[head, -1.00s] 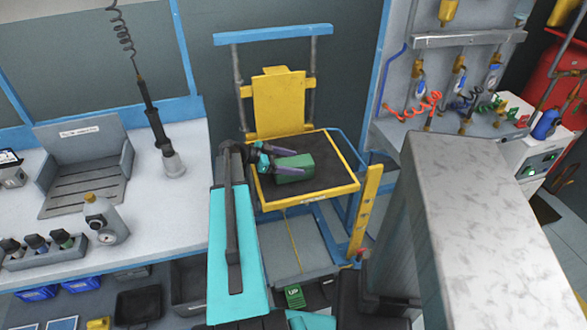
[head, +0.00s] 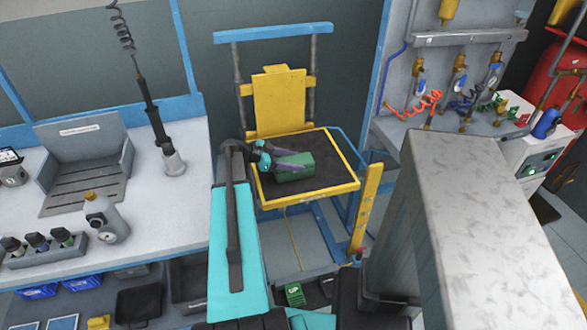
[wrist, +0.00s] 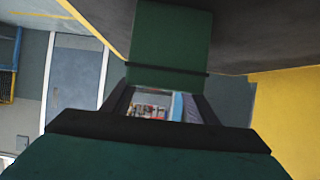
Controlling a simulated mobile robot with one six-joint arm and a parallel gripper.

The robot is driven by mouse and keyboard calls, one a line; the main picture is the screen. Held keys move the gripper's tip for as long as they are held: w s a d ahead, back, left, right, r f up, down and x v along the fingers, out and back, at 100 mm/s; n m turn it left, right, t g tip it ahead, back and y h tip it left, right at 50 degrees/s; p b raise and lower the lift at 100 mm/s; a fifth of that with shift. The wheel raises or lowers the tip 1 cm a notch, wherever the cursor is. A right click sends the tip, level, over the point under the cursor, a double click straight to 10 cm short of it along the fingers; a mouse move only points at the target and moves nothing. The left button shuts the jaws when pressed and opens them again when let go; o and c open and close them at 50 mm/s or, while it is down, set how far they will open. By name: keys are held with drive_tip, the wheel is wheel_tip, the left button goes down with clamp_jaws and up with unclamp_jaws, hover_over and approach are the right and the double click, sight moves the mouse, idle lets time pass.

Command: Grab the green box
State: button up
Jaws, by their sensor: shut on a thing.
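The green box (head: 295,173) lies on the dark mat of the yellow-framed lift platform (head: 335,188) in the head view. My gripper (head: 292,165) reaches it from the left, with its purple fingers along the box's sides. The gripper is shut on the box. In the wrist view the green box (wrist: 168,40) fills the top middle, just beyond the dark gripper parts. The fingers hide part of the box in the head view. I cannot tell whether the box is lifted off the mat.
A yellow back plate (head: 279,103) stands behind the platform. A yellow post (head: 366,210) stands at its right front. A large grey block (head: 480,200) stands at the right.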

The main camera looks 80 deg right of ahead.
sight(294, 160)
drive_tip(key=shift+c, duration=0.6)
drive_tip(key=shift+r, duration=0.15)
drive_tip(key=shift+r+b, duration=0.45)
drive_tip(key=shift+r, duration=1)
drive_tip(key=shift+s+a+r, duration=0.25)
drive_tip(key=s+a+r+b, duration=0.1)
drive_tip(key=s+a+b, duration=0.1)
drive_tip(key=s+a, duration=0.8)
drive_tip(key=shift+s+r+b, duration=0.2)
drive_tip(key=shift+s+b, duration=0.15)
drive_tip(key=shift+s, duration=0.45)
drive_tip(key=shift+s, duration=0.1)
